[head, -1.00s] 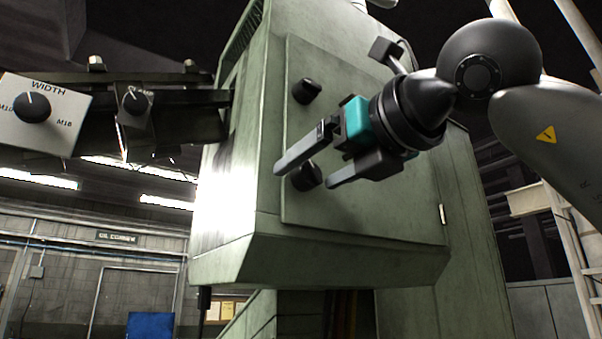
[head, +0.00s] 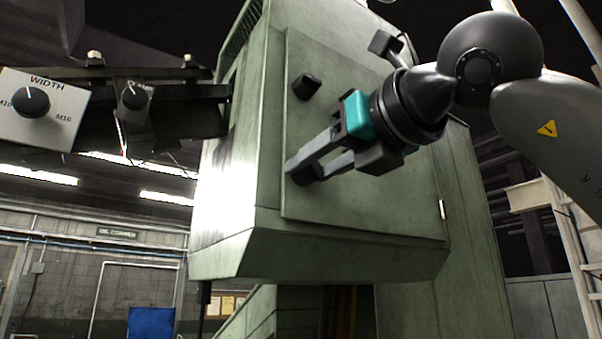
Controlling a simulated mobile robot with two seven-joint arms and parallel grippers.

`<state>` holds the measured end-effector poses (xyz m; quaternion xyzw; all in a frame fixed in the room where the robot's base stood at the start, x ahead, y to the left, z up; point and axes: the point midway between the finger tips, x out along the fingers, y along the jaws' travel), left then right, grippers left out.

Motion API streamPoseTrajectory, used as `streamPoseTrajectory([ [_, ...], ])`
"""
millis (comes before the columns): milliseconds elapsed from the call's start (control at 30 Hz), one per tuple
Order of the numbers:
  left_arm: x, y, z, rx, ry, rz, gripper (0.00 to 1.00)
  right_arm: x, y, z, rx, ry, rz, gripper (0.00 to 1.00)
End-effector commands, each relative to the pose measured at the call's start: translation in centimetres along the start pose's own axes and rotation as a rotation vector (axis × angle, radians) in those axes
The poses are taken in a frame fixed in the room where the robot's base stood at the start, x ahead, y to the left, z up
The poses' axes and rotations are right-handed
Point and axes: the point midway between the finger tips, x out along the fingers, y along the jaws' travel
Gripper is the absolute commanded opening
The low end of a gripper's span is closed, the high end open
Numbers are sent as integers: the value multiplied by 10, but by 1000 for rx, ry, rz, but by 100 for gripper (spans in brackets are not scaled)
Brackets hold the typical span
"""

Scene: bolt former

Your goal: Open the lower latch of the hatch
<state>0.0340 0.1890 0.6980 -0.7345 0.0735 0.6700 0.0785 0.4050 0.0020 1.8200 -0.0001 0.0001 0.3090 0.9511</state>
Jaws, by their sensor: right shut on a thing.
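The hatch (head: 400,215) is a flat green panel on the front of the green machine housing. Its upper latch (head: 306,86) is a black knob near the panel's left edge, free of any gripper. The lower latch (head: 303,177) is a similar black knob below it, mostly hidden behind my fingers. My right gripper (head: 308,168) reaches in from the right and is shut on the lower latch, one finger above and one below. The hatch lies flat against the housing. My left gripper is not in view.
A panel with a WIDTH dial (head: 31,103) and a smaller dial (head: 134,97) sit on a dark beam at the left. A hinge (head: 442,209) shows at the hatch's right edge. A blue board (head: 151,323) stands far behind at lower left.

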Motion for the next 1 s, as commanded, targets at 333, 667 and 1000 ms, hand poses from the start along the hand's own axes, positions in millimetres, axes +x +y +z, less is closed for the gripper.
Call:
streamPoseTrajectory([
  [333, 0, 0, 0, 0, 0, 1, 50, 0, 0, 0, 0, -1, 0, 0],
  [667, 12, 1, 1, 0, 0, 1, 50, 0, 1, -2, 95, -1, 1, 0],
  [1000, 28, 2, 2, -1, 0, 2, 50, 0, 0, -1, 335, -1, 0, 0],
])
